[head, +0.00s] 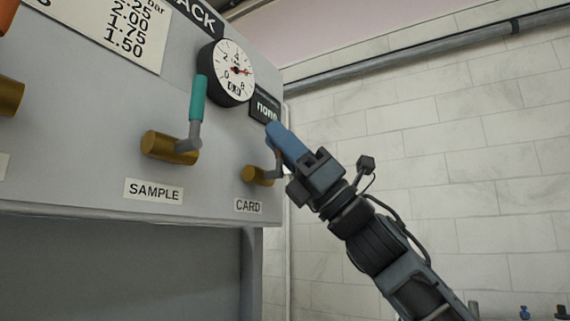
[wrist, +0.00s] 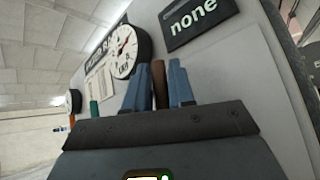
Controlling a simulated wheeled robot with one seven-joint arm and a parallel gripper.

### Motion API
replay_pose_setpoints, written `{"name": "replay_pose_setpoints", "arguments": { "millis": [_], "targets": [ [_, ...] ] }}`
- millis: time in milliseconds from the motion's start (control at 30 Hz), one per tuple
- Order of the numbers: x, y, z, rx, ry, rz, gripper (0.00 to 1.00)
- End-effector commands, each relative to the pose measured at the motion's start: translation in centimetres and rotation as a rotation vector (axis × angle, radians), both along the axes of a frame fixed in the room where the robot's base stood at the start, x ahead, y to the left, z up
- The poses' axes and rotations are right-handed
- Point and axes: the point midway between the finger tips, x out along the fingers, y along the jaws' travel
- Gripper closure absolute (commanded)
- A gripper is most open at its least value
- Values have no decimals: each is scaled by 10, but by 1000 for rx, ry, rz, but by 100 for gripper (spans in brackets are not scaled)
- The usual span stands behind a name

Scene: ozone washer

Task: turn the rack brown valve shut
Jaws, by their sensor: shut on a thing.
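The brown valve sits above the CARD label, at the right end of the rack panel in the head view. Its brass body (head: 258,176) and grey stem (head: 277,165) show there, with the stem pointing up. My gripper (head: 277,133) covers its handle in that view. In the wrist view the brown handle (wrist: 159,84) stands between the two blue fingers of my gripper, which is shut on it.
Left of it is the SAMPLE valve (head: 170,148) with a teal handle (head: 198,98) pointing up. A round gauge (head: 228,72) and a dark sign reading "none" (head: 265,106) are above. A tiled wall (head: 450,140) lies to the right.

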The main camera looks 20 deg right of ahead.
Motion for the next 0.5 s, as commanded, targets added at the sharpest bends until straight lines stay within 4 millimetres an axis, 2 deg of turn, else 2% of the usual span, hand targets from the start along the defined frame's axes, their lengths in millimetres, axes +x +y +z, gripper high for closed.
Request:
{"name": "replay_pose_setpoints", "arguments": {
  "millis": [33,500],
  "targets": [
    [0,2,-4,-24,-15,0,100],
    [-5,8,-1,-123,-88,3,100]
  ]
}}
